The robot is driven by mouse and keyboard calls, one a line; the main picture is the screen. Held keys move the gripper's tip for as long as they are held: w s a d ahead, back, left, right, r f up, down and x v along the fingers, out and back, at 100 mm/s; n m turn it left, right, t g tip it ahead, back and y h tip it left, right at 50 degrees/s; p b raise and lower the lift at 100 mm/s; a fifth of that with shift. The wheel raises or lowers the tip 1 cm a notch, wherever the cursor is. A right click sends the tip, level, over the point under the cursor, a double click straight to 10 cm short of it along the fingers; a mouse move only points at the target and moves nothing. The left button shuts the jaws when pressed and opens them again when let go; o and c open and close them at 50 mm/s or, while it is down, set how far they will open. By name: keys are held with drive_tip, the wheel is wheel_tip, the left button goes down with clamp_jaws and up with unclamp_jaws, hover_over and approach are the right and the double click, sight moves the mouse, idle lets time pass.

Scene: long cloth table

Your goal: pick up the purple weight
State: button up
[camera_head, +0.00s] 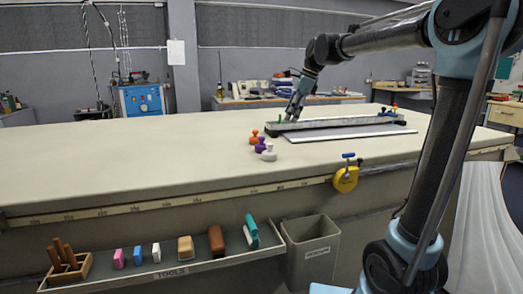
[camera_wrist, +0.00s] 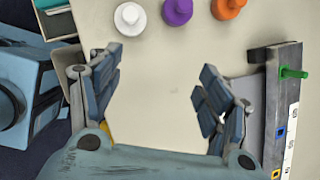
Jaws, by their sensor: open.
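The purple weight (camera_head: 260,145) stands on the cloth table, between an orange weight (camera_head: 254,137) and a white weight (camera_head: 269,153). In the wrist view the purple weight (camera_wrist: 177,11) is at the top edge, partly cut off, with the white weight (camera_wrist: 130,18) to its left and the orange weight (camera_wrist: 228,8) to its right. My gripper (camera_wrist: 160,75) is open and empty, its fingers wide apart over bare cloth. The weights lie beyond the fingertips in the wrist view. In the head view my gripper (camera_head: 292,110) is right of the weights, near the long metal bar.
A long metal bar (camera_head: 340,124) lies right of the weights; its end with a green peg (camera_wrist: 292,72) is close to my right finger. A yellow clamp-like tool (camera_head: 346,179) hangs at the table edge. A tool tray (camera_head: 190,266) and bin (camera_head: 311,247) are below. The table's left is clear.

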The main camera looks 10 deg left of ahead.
drive_tip(key=w+a+r+m, duration=0.2)
drive_tip(key=a, duration=0.4)
approach(262, 143)
drive_tip(key=x, duration=0.5)
drive_tip(key=shift+w+a, duration=0.2)
drive_tip(key=shift+w, duration=0.25)
drive_tip(key=shift+x, duration=2.7)
drive_tip(key=shift+s, duration=0.1)
drive_tip(key=c, duration=1.6)
clamp_jaws()
drive_tip(key=shift+r, duration=0.15)
